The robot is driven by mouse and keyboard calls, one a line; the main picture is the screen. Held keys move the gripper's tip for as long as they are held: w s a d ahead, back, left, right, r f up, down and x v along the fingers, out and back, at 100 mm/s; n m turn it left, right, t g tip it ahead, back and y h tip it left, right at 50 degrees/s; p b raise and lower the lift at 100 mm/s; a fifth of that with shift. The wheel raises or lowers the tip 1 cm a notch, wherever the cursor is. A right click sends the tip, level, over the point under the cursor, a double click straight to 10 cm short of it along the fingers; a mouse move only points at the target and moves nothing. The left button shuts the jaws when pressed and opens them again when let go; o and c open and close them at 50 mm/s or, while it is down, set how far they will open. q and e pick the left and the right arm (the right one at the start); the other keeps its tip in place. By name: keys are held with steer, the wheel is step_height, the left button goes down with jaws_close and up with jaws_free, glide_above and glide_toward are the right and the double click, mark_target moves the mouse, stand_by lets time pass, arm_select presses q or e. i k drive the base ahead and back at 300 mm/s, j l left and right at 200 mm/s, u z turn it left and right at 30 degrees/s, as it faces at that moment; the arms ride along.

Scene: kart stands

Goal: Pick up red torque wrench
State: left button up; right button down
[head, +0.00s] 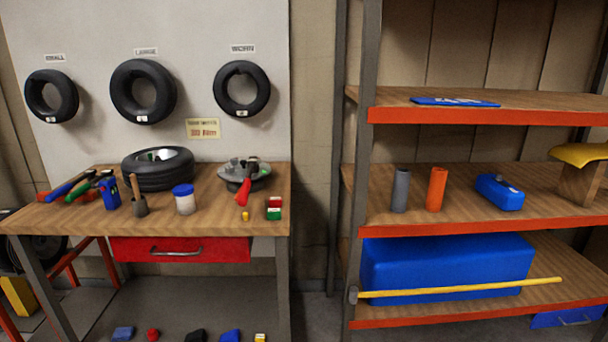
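A red-handled tool (243,192) with a dark head leans on a round grey metal part (232,176) at the right of the wooden workbench (207,214); it looks like the red torque wrench, but it is too small to be sure. At the bench's left end lie several long tools close together: a blue one (66,185), a green one (83,189) and a red-orange end (43,196) partly hidden by them. Neither of my grippers is in view.
A black tyre (157,169), a white jar with blue lid (184,199), a brush in a cup (139,200) and small blocks (274,208) stand on the bench. A shelf rack (470,230) stands right; a yellow pole (460,288) crosses its lower shelf.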

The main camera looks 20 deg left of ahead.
mark_target(249, 181)
steer(key=j+z, duration=0.7)
steer(key=j, duration=0.2)
